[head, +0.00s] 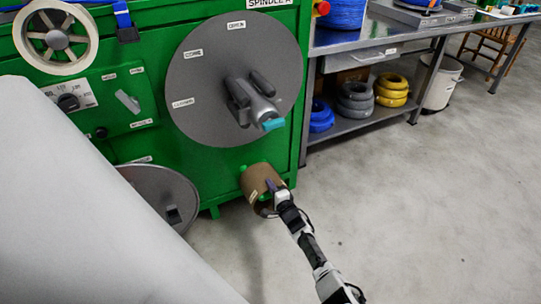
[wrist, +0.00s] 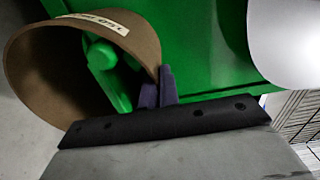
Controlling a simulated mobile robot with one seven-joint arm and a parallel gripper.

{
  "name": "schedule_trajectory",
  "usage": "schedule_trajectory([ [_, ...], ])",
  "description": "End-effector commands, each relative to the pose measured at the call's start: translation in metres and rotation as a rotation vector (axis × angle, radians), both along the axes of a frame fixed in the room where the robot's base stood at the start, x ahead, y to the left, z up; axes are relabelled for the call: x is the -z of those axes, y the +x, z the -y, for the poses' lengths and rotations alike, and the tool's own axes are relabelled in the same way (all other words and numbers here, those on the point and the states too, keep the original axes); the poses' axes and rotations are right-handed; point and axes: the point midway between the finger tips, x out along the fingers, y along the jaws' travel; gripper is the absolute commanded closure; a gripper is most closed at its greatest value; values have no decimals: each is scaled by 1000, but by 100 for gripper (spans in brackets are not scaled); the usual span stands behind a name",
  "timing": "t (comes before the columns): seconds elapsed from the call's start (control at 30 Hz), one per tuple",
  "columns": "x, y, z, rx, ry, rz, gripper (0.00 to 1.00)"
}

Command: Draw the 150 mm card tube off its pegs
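The brown card tube (head: 257,180) sits low on the front of the green machine, below the large grey disc. In the wrist view the tube (wrist: 30,65) fills the left side, its open end facing me, with a pale label on its wall. A green peg (wrist: 103,55) shows inside the tube, which is still around it. My gripper (head: 272,188) is at the tube's near rim. In the wrist view its two dark fingers (wrist: 158,90) are close together, one on each side of the tube wall, and look shut on it. The far end of the tube is hidden.
The grey spindle disc (head: 220,85) with its jutting hub and teal-tipped part (head: 272,124) is above the tube. A smaller grey disc (head: 160,192) leans at left. A workbench (head: 365,40) with cable coils stands at the right. The floor (head: 420,210) right of my arm is clear.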

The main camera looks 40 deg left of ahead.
Motion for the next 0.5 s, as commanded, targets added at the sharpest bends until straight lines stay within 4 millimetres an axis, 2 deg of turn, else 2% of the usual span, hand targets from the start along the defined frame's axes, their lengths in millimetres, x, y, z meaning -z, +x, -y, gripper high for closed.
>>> schedule_trajectory([
  [0.5, 0, -2, 6, 0, 0, 0, 100],
])
